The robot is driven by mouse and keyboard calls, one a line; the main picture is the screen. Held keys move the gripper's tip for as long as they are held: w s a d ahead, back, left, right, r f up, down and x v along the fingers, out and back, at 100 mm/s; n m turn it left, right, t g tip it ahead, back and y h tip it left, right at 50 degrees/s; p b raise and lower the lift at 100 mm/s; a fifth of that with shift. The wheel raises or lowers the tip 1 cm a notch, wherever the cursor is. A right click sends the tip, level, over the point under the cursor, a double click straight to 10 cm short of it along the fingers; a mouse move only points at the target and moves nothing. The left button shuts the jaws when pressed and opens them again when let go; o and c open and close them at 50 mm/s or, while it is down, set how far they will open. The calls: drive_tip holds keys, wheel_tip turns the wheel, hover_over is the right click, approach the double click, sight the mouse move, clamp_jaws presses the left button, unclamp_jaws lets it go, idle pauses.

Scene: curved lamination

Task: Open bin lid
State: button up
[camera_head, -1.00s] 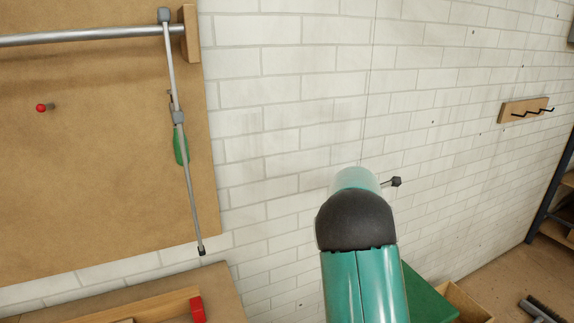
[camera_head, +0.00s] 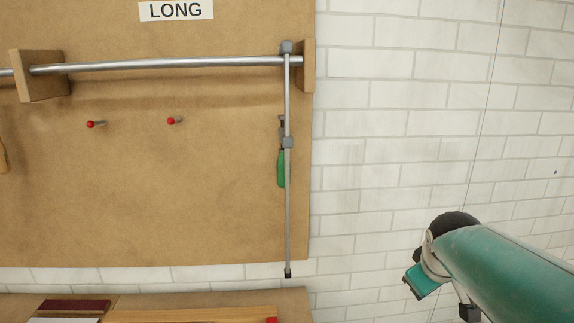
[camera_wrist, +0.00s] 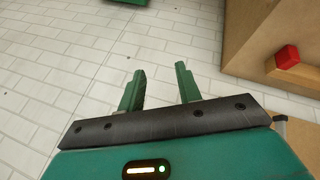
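My gripper (camera_wrist: 158,78) shows in the wrist view, with its two green fingers apart and nothing between them. A green object (camera_wrist: 128,2) is cut off by the top edge of the wrist view, beyond the fingers. It may be the bin or its lid, but too little shows to tell. No bin can be made out in the head view, where my teal arm fills the lower right.
A brown pegboard (camera_head: 200,210) carries a metal rail (camera_head: 180,63) and a hanging bar clamp (camera_head: 288,200). A wooden bench (camera_wrist: 255,50) with a red block (camera_wrist: 287,57) stands at right in the wrist view. White brick wall (camera_head: 380,150) is bare beside the pegboard.

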drive_tip(key=s+a+m+y, duration=0.1)
drive_tip(key=s+a+m, duration=0.1)
drive_tip(key=s+a, duration=0.6)
drive_tip(key=shift+s+f+m+y, duration=0.3)
drive_tip(key=shift+s+f+y, duration=0.1)
drive_tip(key=shift+s, duration=0.5)
drive_tip(key=shift+m+y, duration=0.4)
drive_tip(key=shift+m, duration=0.5)
drive_tip(key=s+a, duration=0.1)
drive_tip(key=s, duration=0.1)
drive_tip(key=s+a+f, duration=0.1)
drive_tip(key=s+a, duration=0.1)
drive_tip(key=s, duration=0.1)
drive_tip(key=shift+s+a+f, duration=0.3)
drive_tip(key=shift+a+f, duration=0.1)
drive_tip(key=shift+c, duration=0.4)
drive_tip(key=shift+s+a+f, duration=0.15)
drive_tip(key=shift+s, duration=0.1)
drive_tip(key=c, duration=0.3)
clamp_jaws()
